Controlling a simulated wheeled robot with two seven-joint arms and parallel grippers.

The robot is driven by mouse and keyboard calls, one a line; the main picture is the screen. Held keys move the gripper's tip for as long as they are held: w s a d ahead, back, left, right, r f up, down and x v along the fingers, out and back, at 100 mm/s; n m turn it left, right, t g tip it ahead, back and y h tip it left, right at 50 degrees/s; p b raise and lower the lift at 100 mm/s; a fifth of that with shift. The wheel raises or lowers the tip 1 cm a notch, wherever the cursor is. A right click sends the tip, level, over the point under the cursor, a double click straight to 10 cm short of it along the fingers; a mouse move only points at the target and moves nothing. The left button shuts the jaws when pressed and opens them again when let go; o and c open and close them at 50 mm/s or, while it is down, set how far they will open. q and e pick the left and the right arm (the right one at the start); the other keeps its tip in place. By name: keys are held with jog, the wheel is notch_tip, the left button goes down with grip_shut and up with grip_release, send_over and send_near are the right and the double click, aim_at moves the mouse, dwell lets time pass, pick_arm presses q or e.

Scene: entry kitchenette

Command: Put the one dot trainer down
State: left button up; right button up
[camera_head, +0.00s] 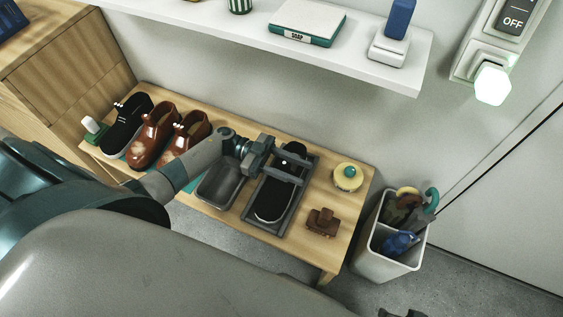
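A black trainer (270,205) with a pale sole edge lies lengthwise in a dark grey tray (250,211) on the wooden bench. A single pale dot shows near its upper end, between my gripper's fingers. My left gripper (289,168) reaches in from the left, low over the upper part of this trainer. Its two fingers lie across the shoe, one on either side of the dot. I cannot tell whether they press on the shoe or stand clear of it. My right gripper is not recognisable in view.
Another black shoe (125,124) and a pair of brown shoes (152,132) stand at the bench's left. An empty grey tray (220,184), a round yellow tin (347,177) and a brown brush (322,222) flank the trainer's tray. A white bin (375,267) stands right; a shelf (240,34) overhangs behind.

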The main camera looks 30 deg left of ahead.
pick_arm(q)
grip_shut()
dwell(1.3)
